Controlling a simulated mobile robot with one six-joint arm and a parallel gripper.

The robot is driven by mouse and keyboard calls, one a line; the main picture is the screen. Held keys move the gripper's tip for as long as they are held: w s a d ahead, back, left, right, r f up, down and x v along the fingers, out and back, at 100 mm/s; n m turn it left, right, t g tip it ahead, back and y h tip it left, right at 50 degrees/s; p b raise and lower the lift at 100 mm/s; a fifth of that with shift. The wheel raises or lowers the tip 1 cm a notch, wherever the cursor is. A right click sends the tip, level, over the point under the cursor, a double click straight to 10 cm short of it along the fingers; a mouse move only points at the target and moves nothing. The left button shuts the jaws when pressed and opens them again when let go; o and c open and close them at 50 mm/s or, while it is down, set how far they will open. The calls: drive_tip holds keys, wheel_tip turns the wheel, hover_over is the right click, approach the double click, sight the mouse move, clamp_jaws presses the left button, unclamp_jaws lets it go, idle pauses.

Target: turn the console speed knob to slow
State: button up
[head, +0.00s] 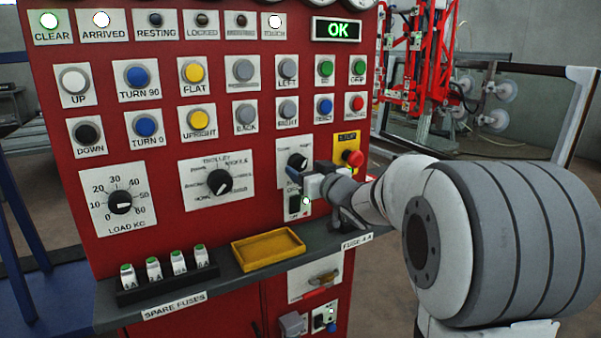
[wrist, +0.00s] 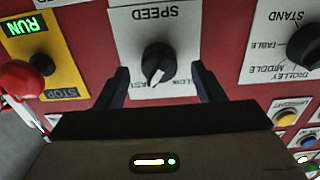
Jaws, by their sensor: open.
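The speed knob (wrist: 158,62) is black and round, on a white plate marked SPEED, which is upside down in the wrist view. Its white pointer line points down and slightly left there, by partly hidden lettering that looks like FAST; SLOW is partly visible to the right. The knob also shows in the head view (head: 297,161) on the red console (head: 255,190). My gripper (wrist: 162,78) is open, with one dark finger on each side of the knob. I cannot tell whether the fingers touch it. In the head view my gripper (head: 292,178) is just below the knob.
A red stop button (head: 354,158) on a yellow plate sits close beside the knob. The trolley knob (head: 219,182) is on the other side. A shelf below holds a yellow tray (head: 268,249) and spare fuses (head: 163,270). Rows of buttons sit above.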

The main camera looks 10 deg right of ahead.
drive_tip(key=shift+x, duration=1)
drive_tip(key=shift+c, duration=0.2)
